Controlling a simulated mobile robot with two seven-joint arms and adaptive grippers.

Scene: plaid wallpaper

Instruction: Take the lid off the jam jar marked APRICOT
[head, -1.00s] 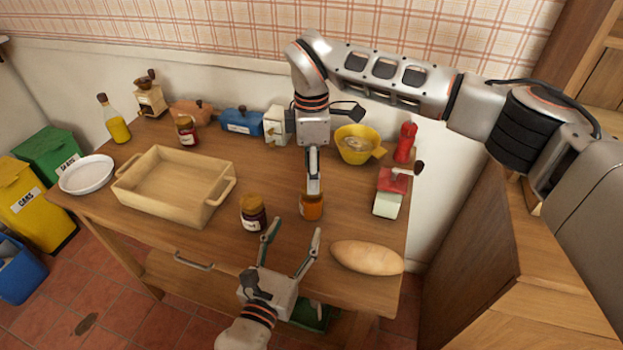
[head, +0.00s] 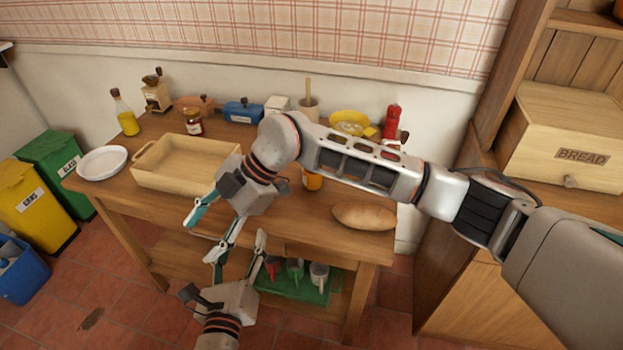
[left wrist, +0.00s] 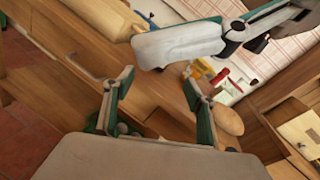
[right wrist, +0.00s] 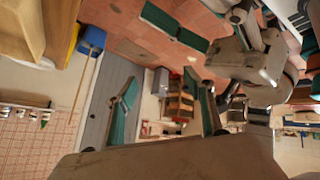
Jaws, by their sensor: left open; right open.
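An orange jar (head: 312,181) stands on the table and is partly hidden behind my right arm in the head view; its lid and label are out of sight. A red jar with a pale label (head: 194,122) stands at the back; its writing is too small to read. My right gripper (head: 203,236) is open and empty, reaching down left over the table's front edge. My left gripper (head: 239,250) is open and empty, low in front of the table, just right of the right gripper's fingers. In the left wrist view, its open fingers (left wrist: 158,88) have my other gripper close above them.
A wooden tray (head: 143,178) and white plate (head: 101,161) take the table's left side. A loaf (head: 364,216) lies at the front right. Mugs sit on the lower shelf.

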